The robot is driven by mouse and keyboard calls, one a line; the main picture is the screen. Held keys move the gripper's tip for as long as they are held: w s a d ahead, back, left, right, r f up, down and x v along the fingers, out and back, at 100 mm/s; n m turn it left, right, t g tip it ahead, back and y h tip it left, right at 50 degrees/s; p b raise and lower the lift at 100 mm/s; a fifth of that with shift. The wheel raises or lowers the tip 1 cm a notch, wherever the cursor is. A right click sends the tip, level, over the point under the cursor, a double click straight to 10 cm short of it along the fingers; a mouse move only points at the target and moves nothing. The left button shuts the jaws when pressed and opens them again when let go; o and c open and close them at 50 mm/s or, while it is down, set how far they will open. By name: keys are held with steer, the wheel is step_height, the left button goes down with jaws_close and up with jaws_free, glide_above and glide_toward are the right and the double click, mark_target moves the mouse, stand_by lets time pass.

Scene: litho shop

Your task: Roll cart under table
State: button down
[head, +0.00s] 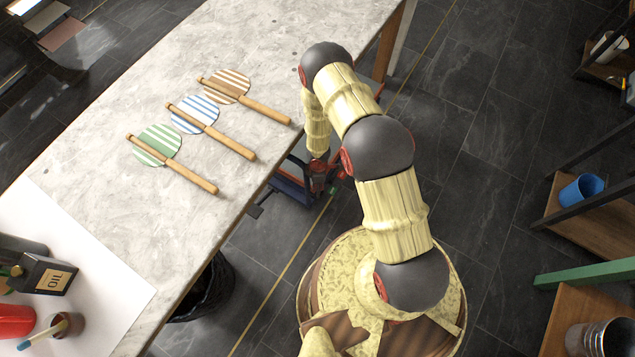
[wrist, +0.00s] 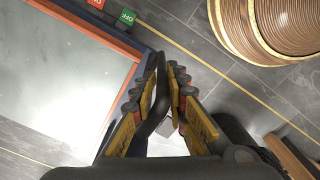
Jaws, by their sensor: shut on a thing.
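The cart (head: 288,188) shows only as a dark blue frame corner beside the table's right edge in the head view; the tabletop hides much of it. In the wrist view, the cart's pale flat top (wrist: 62,75) with a dark blue rim fills the left side. My gripper (head: 321,180) is low beside the table edge, partly hidden by my arm. In the wrist view, my gripper (wrist: 163,78) is shut on the cart's dark handle (wrist: 155,112), next to the rim. The table (head: 240,60) has a pale stone-like top.
An oil container (head: 45,275) stands on white paper at lower left. A black bin (head: 208,290) is partly under the table. Shelves (head: 590,205) line the right. Dark tiled floor (head: 480,120) between is clear, with a yellow line.

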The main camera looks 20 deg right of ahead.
steer(key=shift+s+a+f, duration=0.15)
steer(key=shift+s+f, duration=0.1)
steer(key=shift+s, duration=0.3)
steer(key=c, duration=1.9)
jaws_free()
steer(key=shift+o, duration=0.3)
steer(key=shift+w+r, duration=0.15)
steer(key=shift+w, duration=0.1)
steer(key=shift+w+r, duration=0.1)
steer(key=shift+w, duration=0.05)
steer(key=shift+r, duration=3.65)
steer(key=shift+c, duration=0.3)
